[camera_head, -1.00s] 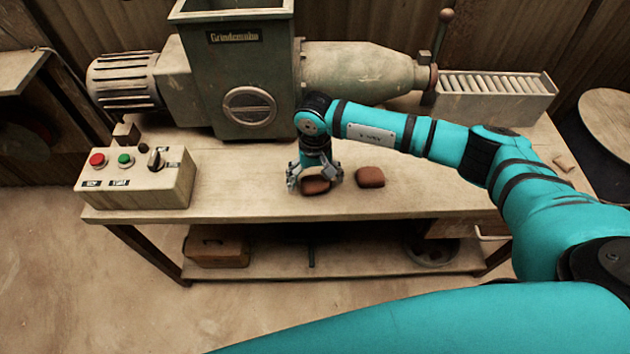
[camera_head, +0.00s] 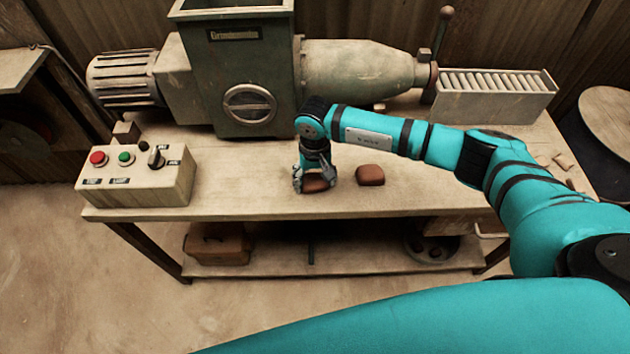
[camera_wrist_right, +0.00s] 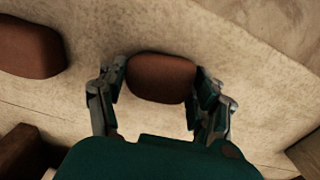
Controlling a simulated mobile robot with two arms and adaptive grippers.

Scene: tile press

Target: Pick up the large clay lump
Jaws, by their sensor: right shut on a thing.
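Two reddish-brown clay lumps are on the workbench (camera_head: 240,203). One clay lump (camera_head: 316,185) is between the fingers of my right gripper (camera_head: 314,187), near the bench's front edge. In the right wrist view this lump (camera_wrist_right: 161,78) sits between both fingers of the gripper (camera_wrist_right: 160,95), which are shut on it. The other clay lump (camera_head: 370,175) lies free just to the right, and it shows at the upper left of the wrist view (camera_wrist_right: 28,48). I cannot tell for sure which lump is larger. My left gripper is not in view.
A green grinding machine (camera_head: 245,60) stands at the back of the bench. A control box (camera_head: 138,185) with red and green buttons is at the left. A roller conveyor (camera_head: 495,98) is at the right. Bench space around the free lump is clear.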

